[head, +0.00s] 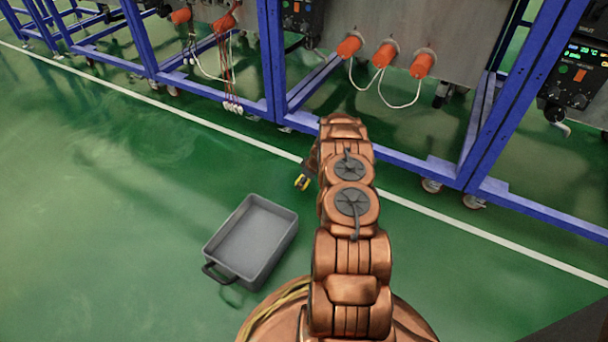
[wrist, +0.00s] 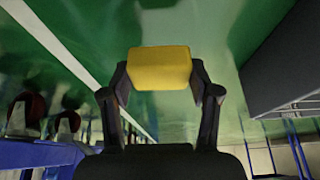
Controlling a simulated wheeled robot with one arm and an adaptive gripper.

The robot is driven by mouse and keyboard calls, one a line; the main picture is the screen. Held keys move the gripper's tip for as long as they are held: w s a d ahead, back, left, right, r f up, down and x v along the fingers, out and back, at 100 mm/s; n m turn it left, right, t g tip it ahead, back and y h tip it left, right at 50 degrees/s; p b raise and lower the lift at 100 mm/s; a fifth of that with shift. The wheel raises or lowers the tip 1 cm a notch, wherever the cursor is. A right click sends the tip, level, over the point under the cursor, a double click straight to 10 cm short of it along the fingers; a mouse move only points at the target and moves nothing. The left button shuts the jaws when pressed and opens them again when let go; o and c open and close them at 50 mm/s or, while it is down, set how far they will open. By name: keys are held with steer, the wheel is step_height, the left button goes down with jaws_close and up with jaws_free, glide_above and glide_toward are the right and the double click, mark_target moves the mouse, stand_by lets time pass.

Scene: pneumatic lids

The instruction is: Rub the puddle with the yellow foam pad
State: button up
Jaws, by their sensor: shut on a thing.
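My gripper (wrist: 160,80) is shut on the yellow foam pad (wrist: 160,66), which sits between the two dark fingertips in the wrist view. In the head view a small yellow bit of the pad (head: 302,182) shows at the left side of my copper arm, near the white floor line. The rest of the gripper is mostly hidden behind my arm there. I cannot make out a clear puddle edge; the green floor has pale shiny patches in both views. Whether the pad touches the floor I cannot tell.
A grey tray (head: 282,237) with a dark handle stands on the floor left of my arm; its side also shows at the right in the wrist view (wrist: 285,65). Blue frames (head: 420,168) on casters with orange-plugged panels line the back. The floor at left is clear.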

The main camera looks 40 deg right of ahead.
steer(key=shift+r+p, duration=0.3)
steer(key=shift+r, duration=0.9)
steer(key=shift+w+a, duration=0.1)
